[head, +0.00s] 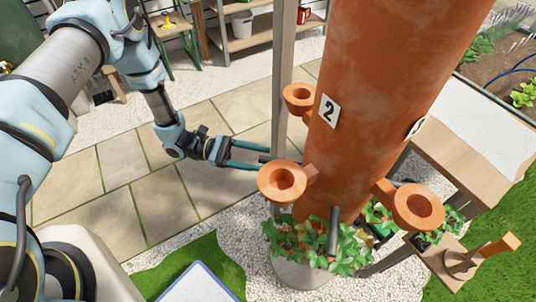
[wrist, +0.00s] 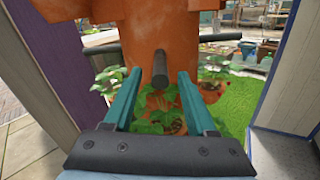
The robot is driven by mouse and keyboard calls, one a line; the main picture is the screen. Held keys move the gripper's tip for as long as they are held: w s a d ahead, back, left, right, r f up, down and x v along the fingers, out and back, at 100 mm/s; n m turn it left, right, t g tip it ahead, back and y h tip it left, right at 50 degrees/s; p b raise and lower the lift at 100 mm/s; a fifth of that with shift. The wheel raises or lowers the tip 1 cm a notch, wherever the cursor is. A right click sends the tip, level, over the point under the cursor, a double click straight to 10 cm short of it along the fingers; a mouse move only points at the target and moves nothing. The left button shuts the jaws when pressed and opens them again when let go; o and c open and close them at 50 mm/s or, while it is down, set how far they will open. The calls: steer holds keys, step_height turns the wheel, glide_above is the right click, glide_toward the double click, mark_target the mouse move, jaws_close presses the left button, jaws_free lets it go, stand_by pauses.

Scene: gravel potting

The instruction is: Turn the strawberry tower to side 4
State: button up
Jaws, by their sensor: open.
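The strawberry tower (head: 390,100) is a tall terracotta column with planting cups on its sides. A plate with the number 2 (head: 328,111) faces the head camera; part of another plate shows at the right edge, its number unreadable. A dark peg (head: 334,232) sticks out low on the tower. My gripper (head: 268,156) is left of the tower, fingers pointing at it. In the wrist view, my open gripper (wrist: 158,78) has its teal fingers either side of another dark peg (wrist: 160,62), which points towards the camera. I cannot tell whether either finger touches it.
A grey post (head: 284,70) stands beside the tower near my gripper. Leafy plants (head: 320,245) surround its base. A wooden table (head: 455,160) and a small wooden stand (head: 470,262) are at right. Paving at left (head: 110,190) is mostly clear.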

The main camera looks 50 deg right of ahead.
mark_target(268, 160)
steer(key=shift+p+x, duration=0.4)
steer(key=shift+x, duration=1.1)
jaws_close()
stand_by(0.4)
